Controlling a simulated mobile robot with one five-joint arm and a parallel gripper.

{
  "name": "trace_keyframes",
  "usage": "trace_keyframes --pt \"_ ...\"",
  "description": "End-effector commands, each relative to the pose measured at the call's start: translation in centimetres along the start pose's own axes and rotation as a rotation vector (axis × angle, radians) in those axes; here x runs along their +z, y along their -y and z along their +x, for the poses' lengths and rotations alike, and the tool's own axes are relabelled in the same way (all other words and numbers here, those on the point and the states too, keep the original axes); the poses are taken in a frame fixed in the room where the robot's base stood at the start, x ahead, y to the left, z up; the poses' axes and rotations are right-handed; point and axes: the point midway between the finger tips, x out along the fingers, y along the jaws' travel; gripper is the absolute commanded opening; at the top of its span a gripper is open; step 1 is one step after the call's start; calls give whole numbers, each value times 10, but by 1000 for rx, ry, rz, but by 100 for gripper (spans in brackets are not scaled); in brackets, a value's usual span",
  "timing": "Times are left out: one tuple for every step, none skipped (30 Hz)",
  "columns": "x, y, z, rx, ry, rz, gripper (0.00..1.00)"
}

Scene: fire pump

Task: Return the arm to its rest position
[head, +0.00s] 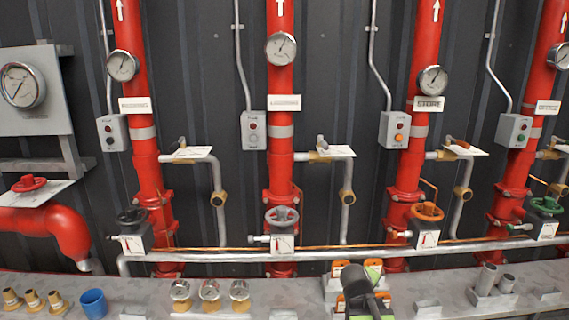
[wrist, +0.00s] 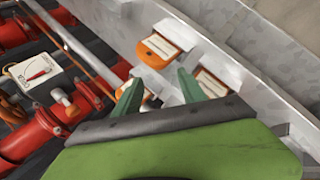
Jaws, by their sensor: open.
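My gripper (wrist: 158,90) shows in the wrist view with two green fingers apart and nothing between them. The fingers are over a grey tray (wrist: 185,22) holding orange-edged white tags (wrist: 158,48). One tag (wrist: 210,82) lies just beyond the right finger, and another is partly hidden by the left finger. I cannot tell whether the fingers touch the tray or tags. In the head view my dark wrist and green gripper body (head: 374,268) are low, right of centre, at the bench; the fingertips are hidden there.
Red risers with gauges and valves stand behind the bench (head: 240,283). A grey horizontal pipe (head: 340,254) runs behind it. Several brass-based gauges (head: 210,292), a blue cup (head: 94,303), brass fittings (head: 32,299) and grey tubes (head: 487,279) stand on the bench.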

Motion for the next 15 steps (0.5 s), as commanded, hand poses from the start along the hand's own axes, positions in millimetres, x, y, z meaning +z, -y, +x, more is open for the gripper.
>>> trace_keyframes --pt "-8 31 -9 -82 4 61 49" --pt "-11 49 -14 -136 12 104 49" --pt "-12 71 -21 -206 31 161 49" --pt "-12 86 -26 -258 48 205 49" --pt "-11 101 -32 -310 69 251 49" --pt "-8 119 -39 -379 105 314 49" --pt "-4 131 -46 -433 137 366 49" --pt "-1 143 -52 -483 171 413 49" --pt "4 158 -62 -546 220 475 49" --pt "7 169 -69 -590 261 520 49" --pt "11 179 -77 -630 311 568 49" --pt "19 184 -83 -648 381 634 49" --pt "17 173 -93 -639 384 655 49" --pt "16 163 -103 -638 381 651 49" --pt "14 155 -111 -637 379 649 49"
